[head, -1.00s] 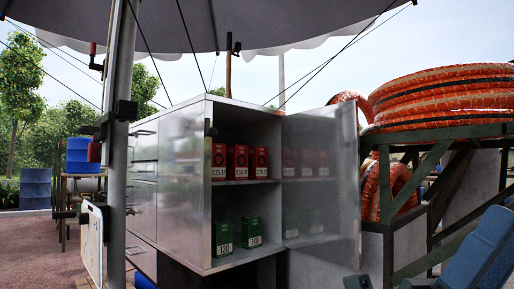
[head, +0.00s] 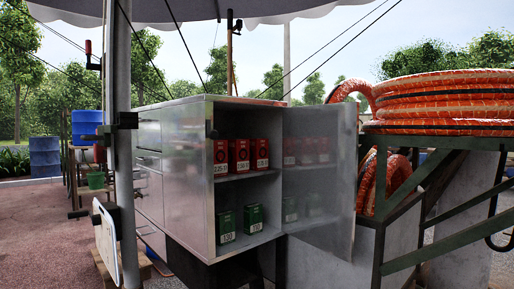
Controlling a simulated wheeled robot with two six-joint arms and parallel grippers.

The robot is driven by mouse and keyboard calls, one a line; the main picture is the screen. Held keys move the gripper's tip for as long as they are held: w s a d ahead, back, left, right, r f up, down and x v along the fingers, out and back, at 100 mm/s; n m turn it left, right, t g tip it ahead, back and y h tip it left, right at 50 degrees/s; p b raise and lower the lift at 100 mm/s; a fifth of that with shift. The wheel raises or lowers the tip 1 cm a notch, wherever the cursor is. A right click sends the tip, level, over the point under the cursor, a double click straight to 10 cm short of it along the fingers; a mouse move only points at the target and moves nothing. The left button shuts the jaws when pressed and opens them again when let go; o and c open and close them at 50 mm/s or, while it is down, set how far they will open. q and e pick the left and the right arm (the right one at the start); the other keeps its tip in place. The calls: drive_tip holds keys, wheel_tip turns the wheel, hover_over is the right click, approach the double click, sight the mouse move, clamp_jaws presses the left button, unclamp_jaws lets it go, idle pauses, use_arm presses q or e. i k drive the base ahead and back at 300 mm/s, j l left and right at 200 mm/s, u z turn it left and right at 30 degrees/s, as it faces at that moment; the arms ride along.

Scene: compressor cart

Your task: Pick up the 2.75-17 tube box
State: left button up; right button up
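Three red boxes stand upright side by side on the upper shelf of an open metal cabinet (head: 172,190): a left one (head: 221,156), a middle one (head: 242,154) and a right one (head: 261,153). Each has a white label low on its front. The left label seems to begin 2.25; the other two are too small to read surely, so I cannot confirm which is the 2.75-17 tube box. Neither of my grippers is in view.
Two green boxes (head: 253,219) stand on the lower shelf. The cabinet door (head: 322,215) is open to the right and mirrors the boxes. A grey pole (head: 124,180) stands at the left. Orange-wrapped tyres (head: 445,100) lie on a green frame (head: 425,190) at right.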

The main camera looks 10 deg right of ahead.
sight(259, 147)
drive_tip(key=i+l+z, duration=0.5)
drive_tip(key=i+z, duration=0.6)
drive_tip(key=i+l, duration=0.05)
